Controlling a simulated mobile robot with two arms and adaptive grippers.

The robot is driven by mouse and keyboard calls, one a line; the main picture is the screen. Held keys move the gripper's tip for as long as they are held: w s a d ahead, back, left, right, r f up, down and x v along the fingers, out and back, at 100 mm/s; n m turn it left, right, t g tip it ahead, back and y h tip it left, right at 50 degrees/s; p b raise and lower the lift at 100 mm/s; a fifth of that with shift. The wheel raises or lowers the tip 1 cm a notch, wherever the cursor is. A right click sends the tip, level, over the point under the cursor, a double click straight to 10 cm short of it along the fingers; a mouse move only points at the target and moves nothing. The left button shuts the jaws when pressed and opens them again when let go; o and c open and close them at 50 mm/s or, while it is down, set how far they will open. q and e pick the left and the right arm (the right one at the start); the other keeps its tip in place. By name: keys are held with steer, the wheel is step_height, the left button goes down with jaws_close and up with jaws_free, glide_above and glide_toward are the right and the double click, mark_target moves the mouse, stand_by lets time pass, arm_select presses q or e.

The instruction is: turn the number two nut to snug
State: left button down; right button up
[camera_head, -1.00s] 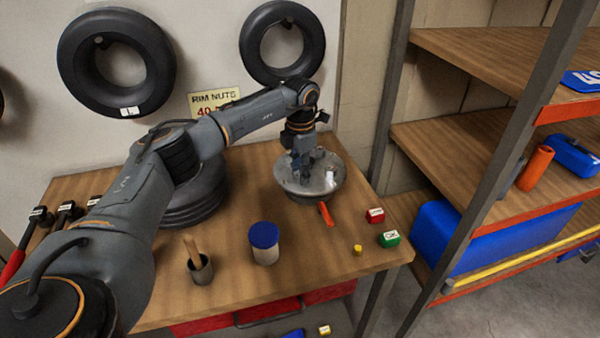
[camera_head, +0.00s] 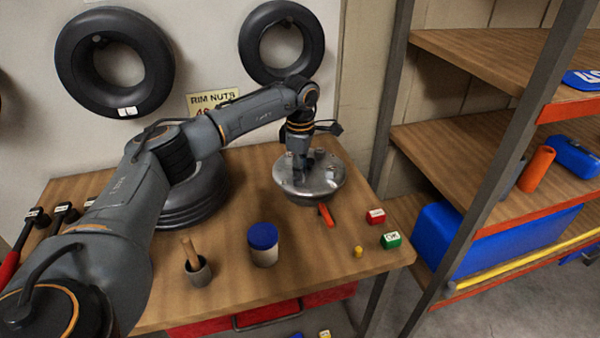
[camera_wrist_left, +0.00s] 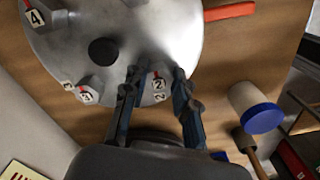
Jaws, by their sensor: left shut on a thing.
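The round metal rim plate (camera_head: 322,185) lies on the wooden bench, and it fills the upper part of the left wrist view (camera_wrist_left: 125,35). The number two nut (camera_wrist_left: 158,84) carries a white "2" tag with a red mark and sits near the plate's edge. My left gripper (camera_head: 300,172) points down over the plate; in the wrist view its fingers (camera_wrist_left: 160,75) stand either side of the number two nut, shut on it. Nut three (camera_wrist_left: 86,94) and nut four (camera_wrist_left: 36,17) also show. My right gripper is in neither view.
A red-orange handle (camera_head: 326,214) lies beside the plate. A blue-lidded jar (camera_head: 264,245), a cup with a wooden-handled tool (camera_head: 197,268), a red block (camera_head: 375,216), a green block (camera_head: 390,240) and a small yellow piece (camera_head: 358,251) stand on the bench. Tyres (camera_head: 195,190) are stacked behind my arm.

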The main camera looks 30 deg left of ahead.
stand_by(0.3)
arm_select(q)
steer(key=c, duration=1)
jaws_free()
steer(key=shift+c, duration=0.2)
step_height(320, 180, up, 12)
